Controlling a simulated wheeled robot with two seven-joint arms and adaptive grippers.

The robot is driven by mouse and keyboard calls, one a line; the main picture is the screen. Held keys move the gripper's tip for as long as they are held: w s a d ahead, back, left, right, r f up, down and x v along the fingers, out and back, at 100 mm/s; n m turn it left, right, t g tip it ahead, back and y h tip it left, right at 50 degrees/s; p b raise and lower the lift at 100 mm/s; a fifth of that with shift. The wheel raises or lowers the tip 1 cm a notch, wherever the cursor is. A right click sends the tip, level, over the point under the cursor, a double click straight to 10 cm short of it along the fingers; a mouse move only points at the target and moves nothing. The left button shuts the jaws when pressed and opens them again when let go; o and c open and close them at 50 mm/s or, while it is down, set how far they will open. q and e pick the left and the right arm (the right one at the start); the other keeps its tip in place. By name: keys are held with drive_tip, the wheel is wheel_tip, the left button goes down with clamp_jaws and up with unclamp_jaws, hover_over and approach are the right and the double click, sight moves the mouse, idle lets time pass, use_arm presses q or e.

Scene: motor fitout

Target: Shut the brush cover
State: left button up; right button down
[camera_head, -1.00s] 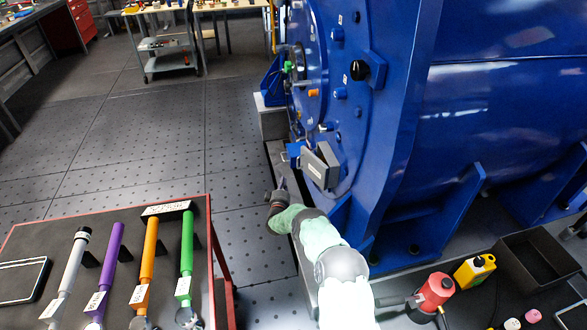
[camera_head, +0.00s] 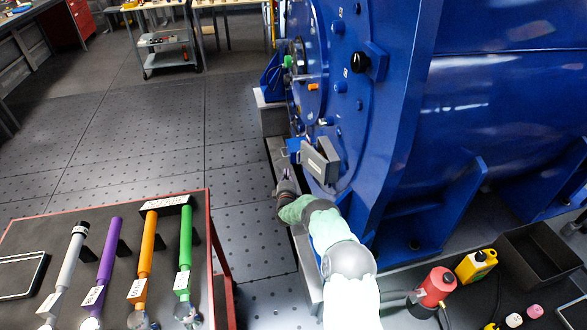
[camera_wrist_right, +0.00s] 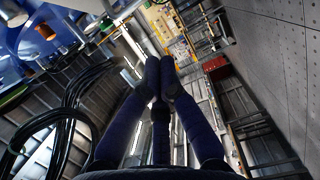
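The blue motor (camera_head: 390,120) fills the right of the head view. A grey, box-like cover (camera_head: 320,160) sticks out from the lower part of its round end face, standing away from it. I take it to be the brush cover. A small blue block (camera_head: 294,148) is just left of it. My right gripper (camera_head: 284,172) is just below and left of the cover; a gap to it seems to show, but contact is hard to judge. In the right wrist view its dark fingers (camera_wrist_right: 160,62) come together at the tips with nothing between them. My left gripper is out of view.
A red-edged table (camera_head: 208,235) with several coloured, labelled rods stands at the lower left. Black cables (camera_wrist_right: 75,105) hang near the right wrist.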

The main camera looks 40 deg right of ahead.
sight(310, 165)
drive_tip(key=w+d+b, duration=0.3)
drive_tip(key=d, duration=0.3)
drive_tip(key=shift+w+d, duration=0.15)
drive_tip(key=shift+d, duration=0.05)
